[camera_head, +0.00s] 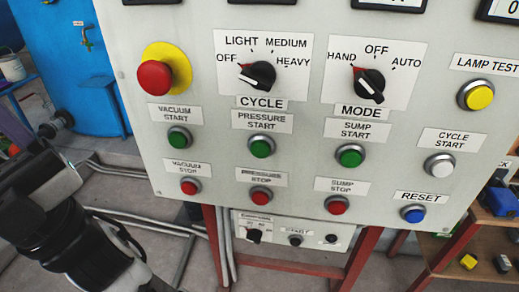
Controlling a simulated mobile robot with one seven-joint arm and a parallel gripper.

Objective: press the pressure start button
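The pressure start button (261,146) is a green round push button with a metal ring on the grey control panel (220,190). Its label, "PRESSURE START" (262,121), is just above it, below the CYCLE knob. The red pressure stop button (261,195) is straight below it. Nothing covers the green button. Dark links of my arm show at the lower left, apart from the panel. I cannot make out my gripper's fingers in this view.
Green vacuum start (178,138) and sump start (350,156) buttons flank it. CYCLE (259,75) and MODE (369,84) knobs stick out above. A red mushroom button (156,78) protrudes at upper left. A smaller panel (290,232) and red frame are below.

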